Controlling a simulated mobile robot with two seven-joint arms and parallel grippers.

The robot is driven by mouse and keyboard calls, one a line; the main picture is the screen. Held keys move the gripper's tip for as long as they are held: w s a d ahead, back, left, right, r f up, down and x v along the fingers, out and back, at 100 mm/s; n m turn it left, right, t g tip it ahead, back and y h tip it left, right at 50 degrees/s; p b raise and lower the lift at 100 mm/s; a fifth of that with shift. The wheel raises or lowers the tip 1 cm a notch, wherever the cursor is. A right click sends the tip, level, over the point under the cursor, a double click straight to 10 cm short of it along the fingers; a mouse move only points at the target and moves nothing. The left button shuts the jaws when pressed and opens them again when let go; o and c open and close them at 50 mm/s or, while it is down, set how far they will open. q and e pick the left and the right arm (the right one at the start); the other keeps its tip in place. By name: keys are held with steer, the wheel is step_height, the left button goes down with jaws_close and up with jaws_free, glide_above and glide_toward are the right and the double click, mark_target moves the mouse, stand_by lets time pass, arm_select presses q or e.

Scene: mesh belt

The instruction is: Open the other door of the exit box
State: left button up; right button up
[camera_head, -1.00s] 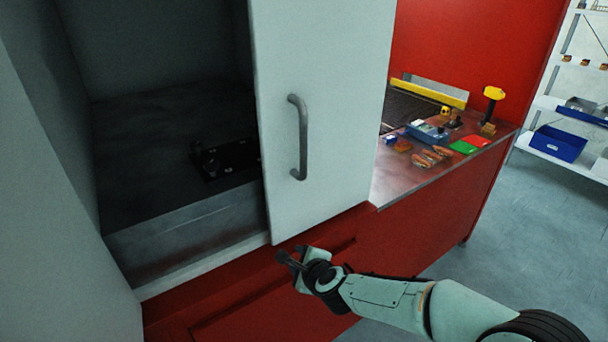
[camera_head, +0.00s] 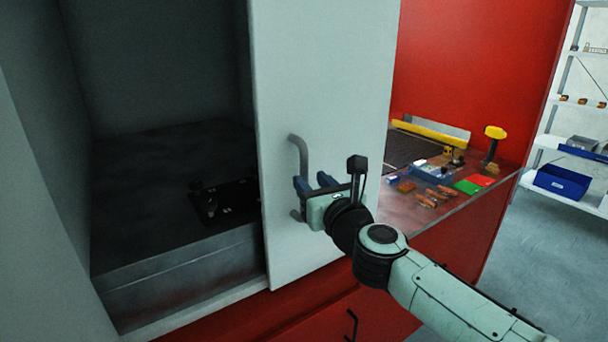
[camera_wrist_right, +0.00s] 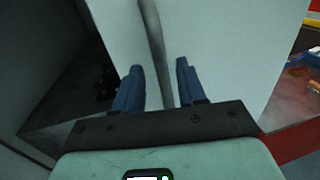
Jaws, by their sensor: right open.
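The exit box's white door (camera_head: 325,75) covers the right part of the box front and has a grey vertical bar handle (camera_head: 301,152). My right gripper (camera_head: 314,183) is at the lower part of this handle, open. In the right wrist view the handle (camera_wrist_right: 155,45) runs down between the two blue fingers (camera_wrist_right: 158,82), with a gap on each side. The left part of the box is open, showing its dark interior (camera_head: 160,170). A pale panel (camera_head: 40,230) stands at the far left. My left gripper is not in view.
A dark fitting (camera_head: 225,200) with knobs lies inside the box. Right of the door, a bench top (camera_head: 400,205) holds a blue device (camera_head: 428,172), coloured cards and a yellow-topped post (camera_head: 495,133). Shelving with a blue bin (camera_head: 562,180) stands at the far right, beyond clear floor.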

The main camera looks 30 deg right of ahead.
mark_target(306, 176)
steer(key=shift+w+d+p, duration=0.15)
steer(key=shift+w, duration=1.05)
steer(key=shift+w+d+p, duration=0.15)
steer(key=shift+w, duration=1)
jaws_close()
steer(key=shift+s, duration=0.1)
